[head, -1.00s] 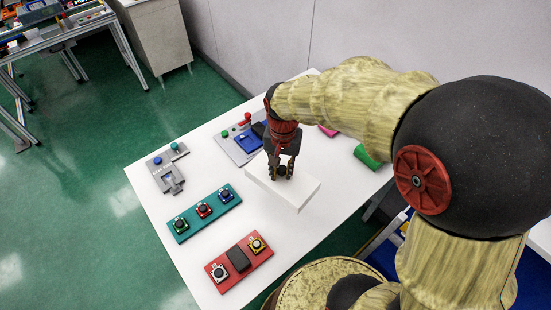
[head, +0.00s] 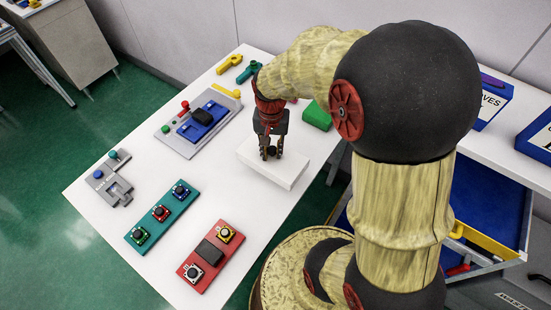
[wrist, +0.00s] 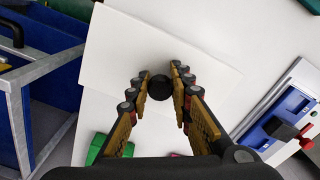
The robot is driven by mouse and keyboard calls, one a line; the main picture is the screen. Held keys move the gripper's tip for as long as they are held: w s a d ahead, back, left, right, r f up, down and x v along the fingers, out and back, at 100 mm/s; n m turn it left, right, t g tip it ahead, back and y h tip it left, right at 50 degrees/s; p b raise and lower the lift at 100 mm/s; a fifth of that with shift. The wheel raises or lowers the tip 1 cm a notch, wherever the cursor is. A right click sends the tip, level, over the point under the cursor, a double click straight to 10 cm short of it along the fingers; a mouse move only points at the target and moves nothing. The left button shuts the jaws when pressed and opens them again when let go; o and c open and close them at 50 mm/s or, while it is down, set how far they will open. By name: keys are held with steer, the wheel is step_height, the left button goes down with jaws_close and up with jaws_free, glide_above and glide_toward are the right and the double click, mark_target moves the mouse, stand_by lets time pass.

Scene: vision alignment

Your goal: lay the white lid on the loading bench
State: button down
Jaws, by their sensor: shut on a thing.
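The white lid (head: 287,174) is a flat rectangular slab with a round black knob (wrist: 159,88) on top. My gripper (head: 271,152) points down and is shut on the knob, with a finger on each side of it in the wrist view (wrist: 160,78). The lid looks level, over the right edge of a white table (head: 150,270). I cannot tell how far it is above the tabletop. No label shows which surface is the loading bench.
A teal panel (head: 150,218) and a red panel (head: 195,257) with buttons lie on the table, with a grey-and-blue fixture (head: 200,122) behind. A green block (head: 316,116) is behind the lid. Blue boxes (head: 493,100) stand on a surface at right. A metal frame (wrist: 45,74) is beside the table.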

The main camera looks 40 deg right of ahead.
steer(key=shift+w+d+f, duration=0.1)
steer(key=shift+d+f, duration=0.55)
steer(key=shift+f, duration=0.15)
steer(key=shift+d+f+b, duration=0.15)
steer(key=shift+f+b, duration=0.25)
steer(key=shift+f, duration=0.5)
steer(key=shift+d+f+b, duration=0.1)
steer(key=shift+f+b, duration=0.3)
steer(key=shift+f, duration=0.5)
steer(key=shift+f, duration=0.15)
steer(key=c, duration=1.6)
jaws_free()
step_height(320, 180, up, 12)
steer(key=p, duration=0.3)
steer(key=shift+p, duration=0.4)
steer(key=s+a+r+n+t, duration=0.2)
steer(key=s+a+r+n, duration=0.1)
steer(key=a+r, duration=0.1)
steer(key=s+a+r+n+t, duration=0.1)
steer(key=s+a+r+n, duration=0.1)
steer(key=s+a+r, duration=0.2)
steer(key=s+a+r+n+t, duration=0.2)
steer(key=s+a+r+n, duration=0.1)
steer(key=r, duration=0.4)
steer(key=shift+s+a+r+n+t, duration=0.3)
steer(key=shift+s+a+r, duration=0.05)
steer(key=shift+s+a, duration=0.3)
